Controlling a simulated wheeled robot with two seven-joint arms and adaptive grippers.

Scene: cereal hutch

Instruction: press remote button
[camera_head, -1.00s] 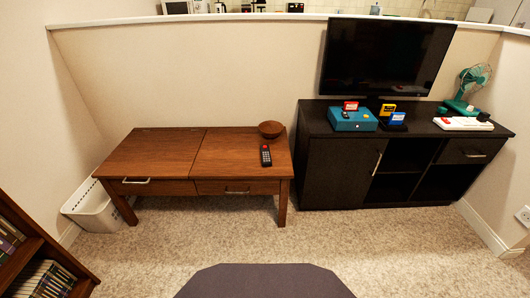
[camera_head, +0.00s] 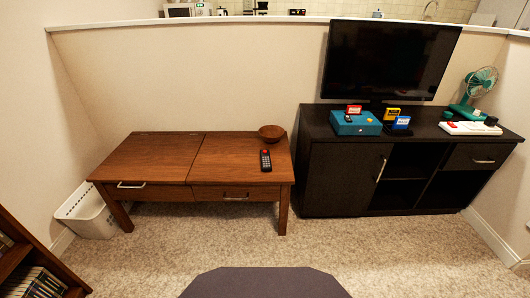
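A black remote (camera_head: 265,160) with a red button near its far end lies on the right part of a brown wooden table (camera_head: 150,157). It points roughly away from me, with its button side up. Neither of my grippers shows in the head view.
A wooden bowl (camera_head: 271,132) sits behind the remote. A black cabinet (camera_head: 340,178) stands to the right, bearing a teal box (camera_head: 355,124), small cartridges, a white-and-red device (camera_head: 470,128) and a green fan (camera_head: 472,95). A white basket (camera_head: 88,212) stands left. Carpet in front is clear.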

